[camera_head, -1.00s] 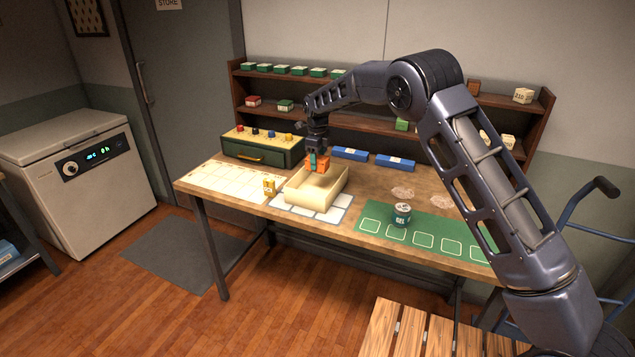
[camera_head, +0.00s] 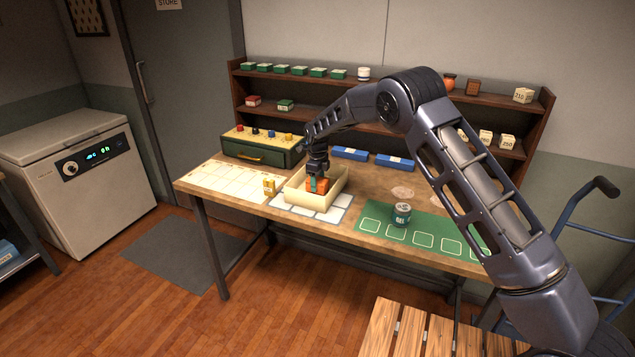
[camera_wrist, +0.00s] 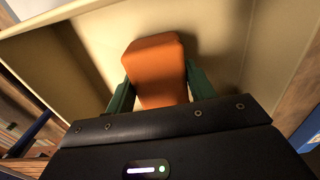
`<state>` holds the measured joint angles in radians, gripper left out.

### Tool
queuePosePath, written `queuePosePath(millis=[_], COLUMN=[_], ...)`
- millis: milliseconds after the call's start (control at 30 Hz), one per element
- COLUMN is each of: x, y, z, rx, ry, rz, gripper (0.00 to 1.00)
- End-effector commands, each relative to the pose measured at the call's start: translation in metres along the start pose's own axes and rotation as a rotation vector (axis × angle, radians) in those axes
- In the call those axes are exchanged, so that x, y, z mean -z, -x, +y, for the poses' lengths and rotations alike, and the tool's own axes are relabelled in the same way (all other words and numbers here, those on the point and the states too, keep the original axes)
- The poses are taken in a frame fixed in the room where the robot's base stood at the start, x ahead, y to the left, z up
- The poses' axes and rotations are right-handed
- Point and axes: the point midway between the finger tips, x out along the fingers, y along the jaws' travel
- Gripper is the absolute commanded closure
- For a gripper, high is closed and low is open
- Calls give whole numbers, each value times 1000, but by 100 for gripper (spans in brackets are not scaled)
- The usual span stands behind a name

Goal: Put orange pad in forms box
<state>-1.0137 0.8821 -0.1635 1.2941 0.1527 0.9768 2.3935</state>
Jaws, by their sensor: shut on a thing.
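The orange pad (camera_head: 324,185) is inside the cream forms box (camera_head: 296,197), low between its walls. My gripper (camera_head: 318,183) reaches down into the box and is shut on the pad. In the wrist view the orange pad (camera_wrist: 157,70) sits between the two green fingers (camera_wrist: 158,92), with the cream box walls around it. The cream forms box (camera_wrist: 220,30) fills most of the wrist view. Whether the pad touches the box floor I cannot tell.
Blue packs (camera_head: 394,162) and a green drawer case (camera_head: 262,148) are behind. The shelf rack (camera_head: 545,110) stands at the back.

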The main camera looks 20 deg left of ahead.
Motion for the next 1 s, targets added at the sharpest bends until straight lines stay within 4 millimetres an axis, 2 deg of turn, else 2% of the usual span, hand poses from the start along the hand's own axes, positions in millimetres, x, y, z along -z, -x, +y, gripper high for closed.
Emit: queuePosePath(millis=[200,233,333,600,733,867,1000], x=[0,0,0,0,0,0,0], y=[-3,-3,-3,-2,4,22,49], z=[0,0,0,0,0,0,-1], rx=[0,0,0,0,0,2,2], ry=[0,0,0,0,0,0,0], rz=[1,0,0,0,0,-2,-2], gripper=[68,42,24,24,24,24,24])
